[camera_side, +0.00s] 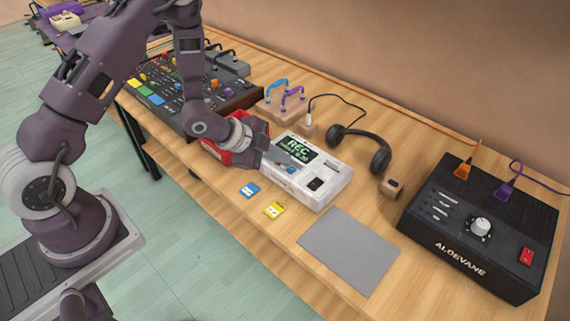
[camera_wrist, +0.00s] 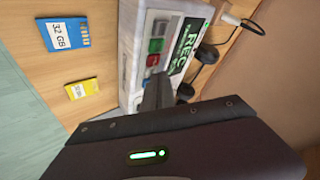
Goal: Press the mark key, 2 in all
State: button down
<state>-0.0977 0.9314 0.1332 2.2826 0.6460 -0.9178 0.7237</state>
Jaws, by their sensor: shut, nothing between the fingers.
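The white recorder (camera_side: 328,192) stands on the wooden table, its lit screen (camera_side: 300,149) reading REC. In the wrist view, the recorder (camera_wrist: 133,45) is seen close, with a grey key, a green key (camera_wrist: 157,45) and a red key (camera_wrist: 152,60) beside the screen (camera_wrist: 183,50). I cannot read which one is the mark key. My gripper (camera_side: 283,157) is shut and empty, its tips over the recorder's near left end. In the wrist view, my fingertips (camera_wrist: 157,90) overlap the recorder's key area and hide part of it. Contact with a key cannot be told.
A blue card (camera_side: 250,190) and a yellow card (camera_side: 274,210) lie in front of the recorder, with a grey mat (camera_side: 350,250) to the right. Headphones (camera_side: 375,150) lie behind. A black amplifier (camera_side: 480,235) stands at right, a mixer (camera_side: 165,90) at left.

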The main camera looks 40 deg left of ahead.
aim_at(281, 166)
jog(key=shift+r, duration=0.65)
jog(key=shift+r, duration=2.55)
jog(key=s+a+r+n+y, duration=0.3)
jog(key=s+r+n, duration=0.15)
jog(key=r, duration=0.35)
jog(key=s+a+r+n+y, duration=0.2)
jog(key=s+r+n, duration=0.25)
jog(key=r, duration=0.45)
jog(key=s+d+r+n+g, duration=0.1)
jog(key=s+d+n, duration=0.1)
jog(key=s, duration=0.7)
jog(key=s+d+r+n+g+h, duration=0.1)
jog(key=s+d+r+n, duration=0.1)
jog(key=s, duration=0.7)
jog(key=shift+s+d+r+n+g, duration=0.25)
jog(key=shift+s+n+g, duration=0.15)
